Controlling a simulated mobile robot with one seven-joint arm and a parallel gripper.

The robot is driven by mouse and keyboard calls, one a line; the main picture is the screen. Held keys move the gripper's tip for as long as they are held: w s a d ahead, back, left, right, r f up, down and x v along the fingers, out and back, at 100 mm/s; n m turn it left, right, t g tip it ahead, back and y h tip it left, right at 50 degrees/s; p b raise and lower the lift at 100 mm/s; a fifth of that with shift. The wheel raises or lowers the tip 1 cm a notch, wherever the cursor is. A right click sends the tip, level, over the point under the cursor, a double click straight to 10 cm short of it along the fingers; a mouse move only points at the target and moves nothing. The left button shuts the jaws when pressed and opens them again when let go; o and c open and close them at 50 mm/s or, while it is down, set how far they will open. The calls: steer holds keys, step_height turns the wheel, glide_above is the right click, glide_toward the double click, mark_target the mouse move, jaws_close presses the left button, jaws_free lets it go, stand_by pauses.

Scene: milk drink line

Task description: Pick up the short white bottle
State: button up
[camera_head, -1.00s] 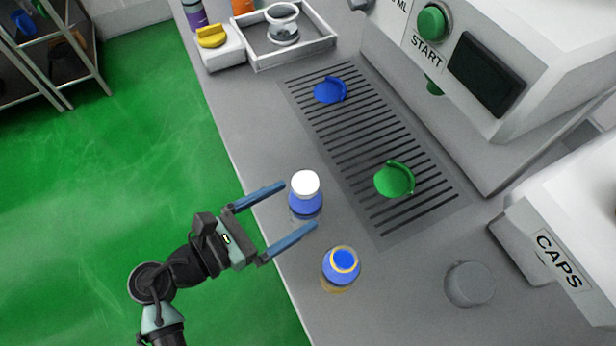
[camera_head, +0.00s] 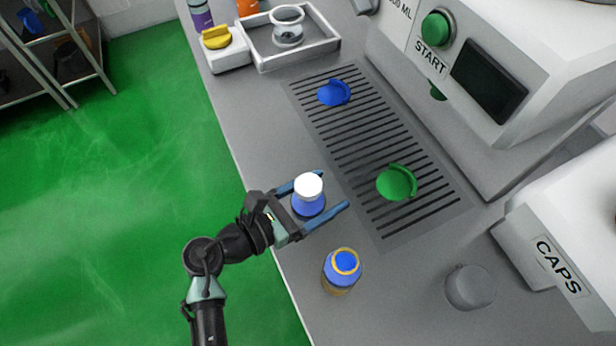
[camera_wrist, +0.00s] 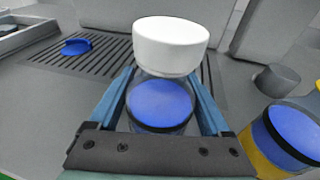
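The short bottle (camera_head: 308,200) with a white cap stands upright on the grey counter (camera_head: 262,160). Its body looks clear with blue inside. My gripper (camera_head: 334,190) has its two blue fingers on either side of this bottle. The fingers are spread, and the bottle sits between them. In the wrist view the bottle's white cap (camera_wrist: 171,45) rises above the fingers, and its blue part (camera_wrist: 160,103) shows between them. I cannot tell whether either finger touches it.
A blue-topped bottle with yellow (camera_head: 342,270) stands close in front, near my gripper. A drip grate (camera_head: 350,135) holds blue (camera_head: 333,92) and green (camera_head: 397,183) round pieces. A grey round knob (camera_head: 469,287) and the CAPS box (camera_head: 560,235) stand at right.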

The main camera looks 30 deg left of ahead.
jaws_close()
steer(key=shift+r, duration=0.1)
